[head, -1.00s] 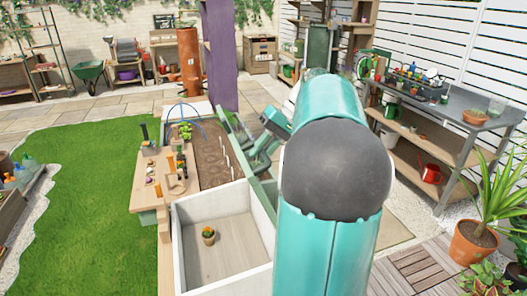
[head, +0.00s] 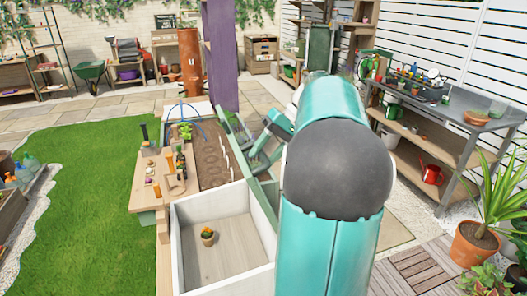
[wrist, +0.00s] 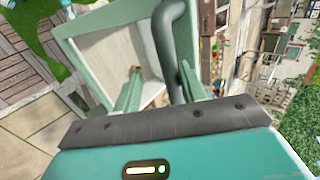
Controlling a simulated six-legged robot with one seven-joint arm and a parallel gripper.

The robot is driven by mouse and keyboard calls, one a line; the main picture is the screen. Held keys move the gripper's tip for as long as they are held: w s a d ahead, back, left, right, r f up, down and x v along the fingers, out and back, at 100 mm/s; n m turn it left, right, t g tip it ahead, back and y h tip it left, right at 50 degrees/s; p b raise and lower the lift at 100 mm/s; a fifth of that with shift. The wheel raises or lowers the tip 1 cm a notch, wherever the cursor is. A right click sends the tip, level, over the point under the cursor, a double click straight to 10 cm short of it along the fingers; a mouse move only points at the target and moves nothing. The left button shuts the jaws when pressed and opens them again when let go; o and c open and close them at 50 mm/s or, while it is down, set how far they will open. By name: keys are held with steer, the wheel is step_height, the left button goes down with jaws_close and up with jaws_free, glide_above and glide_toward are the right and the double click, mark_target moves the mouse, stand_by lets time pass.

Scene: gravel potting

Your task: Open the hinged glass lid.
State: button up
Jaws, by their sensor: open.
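A white-walled box (head: 183,255) with a bare wooden floor stands in front of me in the head view; it looks uncovered from above. A pale green frame (head: 263,196), apparently the lid, stands along its right side, partly hidden by my arm. My gripper (wrist: 160,76) is open in the wrist view. A thick grey-green curved bar (wrist: 165,36), perhaps a handle, passes between its fingers; I cannot tell whether they touch it. The green frame (wrist: 104,22) shows beyond it, around a pale interior. In the head view my gripper (head: 264,148) is beside the frame's far end.
A small potted plant (head: 208,236) stands inside the box. A planting bed (head: 213,160) and a wooden side table (head: 150,193) with small items lie beyond and left. A metal workbench (head: 450,116) is at the right. The lawn (head: 80,230) is open.

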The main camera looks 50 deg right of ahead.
steer(key=shift+a+r, duration=0.1)
steer(key=shift+r, duration=0.05)
steer(key=shift+w+a, duration=0.1)
steer(key=shift+a, duration=0.05)
steer(key=shift+r, duration=0.1)
steer(key=v, duration=1.3)
steer(key=shift+d+r, duration=0.25)
steer(key=shift+d, duration=0.05)
stand_by(0.5)
